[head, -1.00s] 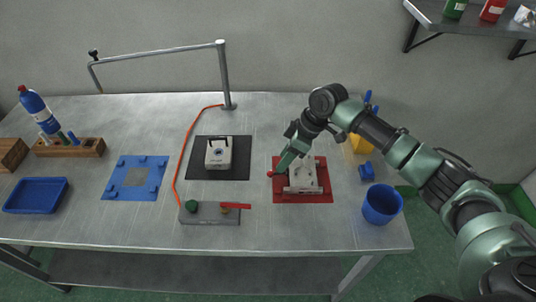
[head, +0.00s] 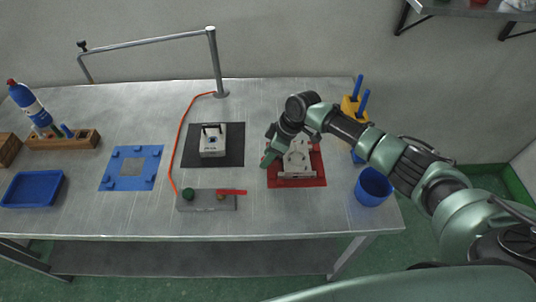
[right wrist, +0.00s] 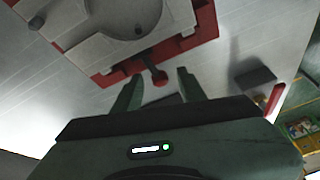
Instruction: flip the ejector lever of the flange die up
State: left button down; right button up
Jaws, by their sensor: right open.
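The flange die (head: 297,160) is a pale block on a red mat (head: 310,183) at the right of the table. It also shows at the top of the right wrist view (right wrist: 125,35). My right gripper (head: 266,161) is at the die's left side in the head view. My left gripper is not in view.
Another pale die (head: 212,143) sits on a black mat (head: 233,158) to the left. A grey fixture (head: 208,203) with a red handle lies in front. A blue cup (head: 373,187) stands right of the red mat. A blue plate (head: 131,182) lies further left.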

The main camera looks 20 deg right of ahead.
grip_shut()
jog(key=shift+d+y+b, duration=0.15)
jog(key=shift+y+b, duration=0.35)
jog(key=shift+b, duration=0.25)
jog(key=y+b, duration=0.1)
jog(key=t+y+b, duration=0.1)
jog(key=b, duration=0.1)
jog(key=y+b, duration=0.1)
jog(key=b, duration=0.1)
jog(key=shift+d+r, duration=0.3)
jog(key=shift+r, duration=0.1)
jog(key=shift+s+d+r+t+y+b, duration=0.15)
jog(key=shift+r+t+y+b, duration=0.2)
jog(key=shift+y+b, duration=0.5)
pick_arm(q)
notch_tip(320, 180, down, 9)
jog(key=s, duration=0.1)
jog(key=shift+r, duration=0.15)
pick_arm(e)
jog(key=shift+r, duration=0.15)
